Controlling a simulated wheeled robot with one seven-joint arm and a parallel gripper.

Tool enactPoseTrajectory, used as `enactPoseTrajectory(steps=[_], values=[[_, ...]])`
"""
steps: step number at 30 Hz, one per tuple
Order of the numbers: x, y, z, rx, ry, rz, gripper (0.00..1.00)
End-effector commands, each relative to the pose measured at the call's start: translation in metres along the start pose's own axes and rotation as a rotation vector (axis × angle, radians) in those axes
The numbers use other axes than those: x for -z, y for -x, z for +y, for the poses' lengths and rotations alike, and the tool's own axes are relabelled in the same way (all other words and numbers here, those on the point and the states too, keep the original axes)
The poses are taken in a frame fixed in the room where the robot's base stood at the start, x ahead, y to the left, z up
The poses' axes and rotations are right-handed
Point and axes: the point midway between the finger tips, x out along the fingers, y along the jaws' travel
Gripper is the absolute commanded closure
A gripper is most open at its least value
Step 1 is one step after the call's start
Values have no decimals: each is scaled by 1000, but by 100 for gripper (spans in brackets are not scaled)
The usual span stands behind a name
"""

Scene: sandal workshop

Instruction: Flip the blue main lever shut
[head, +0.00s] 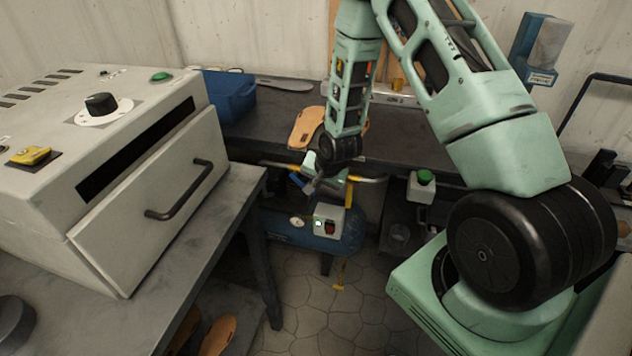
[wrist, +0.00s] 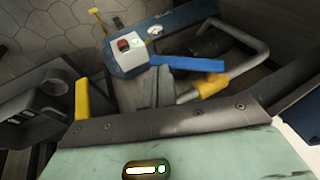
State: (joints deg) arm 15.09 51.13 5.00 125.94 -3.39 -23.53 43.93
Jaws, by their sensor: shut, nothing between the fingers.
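The blue main lever (wrist: 190,63) is a flat bar in the wrist view. It lies across the picture, pointing right, above a yellow-gripped pipe handle (wrist: 215,84). In the head view a small part of the lever (head: 295,179) shows beside my gripper. My gripper (wrist: 157,76) is shut and empty, its fingertips close to the lever's left end. I cannot tell whether they touch it. In the head view my gripper (head: 310,187) reaches down over the blue compressor (head: 273,226), and its body hides part of the lever's surroundings.
A box with a red switch (wrist: 124,48) and a round gauge (wrist: 155,31) sit close to the lever. A grey oven (head: 150,185) stands at left. A blue bin (head: 230,95) and a sandal sole (head: 306,128) are on the back bench.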

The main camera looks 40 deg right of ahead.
Motion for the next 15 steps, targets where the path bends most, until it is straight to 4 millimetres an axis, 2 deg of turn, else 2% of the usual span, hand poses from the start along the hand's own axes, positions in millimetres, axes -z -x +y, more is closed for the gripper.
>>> enactPoseTrajectory(steps=[6,15], values=[[-2,-12,6,128,-48,3,100],[-7,-26,3,126,-40,3,100]])
